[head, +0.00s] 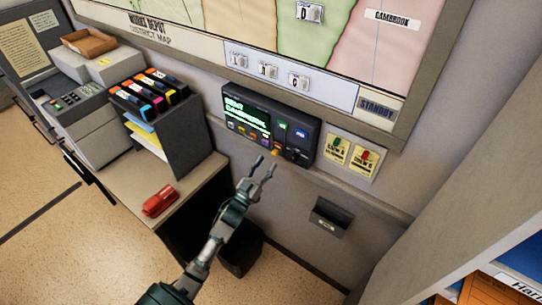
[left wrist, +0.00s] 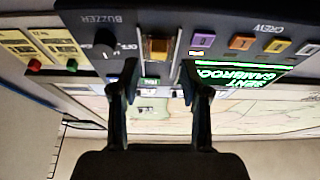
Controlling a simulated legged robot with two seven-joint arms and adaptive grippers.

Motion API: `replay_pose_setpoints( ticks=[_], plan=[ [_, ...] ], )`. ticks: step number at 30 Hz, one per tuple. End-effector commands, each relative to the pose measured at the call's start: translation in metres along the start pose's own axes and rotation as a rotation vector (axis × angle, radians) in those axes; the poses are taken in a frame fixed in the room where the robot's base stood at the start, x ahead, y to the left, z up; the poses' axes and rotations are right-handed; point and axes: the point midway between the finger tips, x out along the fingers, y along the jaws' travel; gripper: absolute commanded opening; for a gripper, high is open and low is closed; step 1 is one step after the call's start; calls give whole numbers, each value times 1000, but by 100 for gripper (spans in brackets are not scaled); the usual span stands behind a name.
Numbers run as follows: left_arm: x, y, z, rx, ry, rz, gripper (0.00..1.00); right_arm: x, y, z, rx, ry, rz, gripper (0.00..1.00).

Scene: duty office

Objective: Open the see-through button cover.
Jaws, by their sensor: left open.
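The button cover (left wrist: 157,47) shows as a small amber box on the dark control panel (head: 300,118), between the buzzer knob (left wrist: 105,42) and the crew buttons (left wrist: 240,42). In the head view the amber cover (head: 276,151) is at the panel's lower edge. It looks closed over its button, though the small view makes this hard to tell. My left gripper (head: 265,167) is open and empty, just below and in front of the cover. In the left wrist view, which is upside down, its fingertips (left wrist: 158,78) stand apart on either side of the cover's line, not visibly touching it.
A green-lettered display (head: 246,117) is left of the cover. Two yellow cards (head: 350,155) hang right of the panel. The map board (head: 250,45) is above. A shelf (head: 470,200) stands right.

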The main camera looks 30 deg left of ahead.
Motion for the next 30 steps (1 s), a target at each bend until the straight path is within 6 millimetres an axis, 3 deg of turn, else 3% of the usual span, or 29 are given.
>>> replay_pose_setpoints(
  ticks=[6,18,24,30],
  plan=[
    [31,0,-1,0,1,0,46,1,0,4,-1,2,1,100],
    [38,0,0,0,0,0,46,2,1,10,-2,-8,1,100],
    [38,0,0,0,0,0,0,2,0,8,-2,-4,0,100],
    [38,0,0,0,0,-1,0,1,-1,6,-1,0,-1,100]
  ],
)
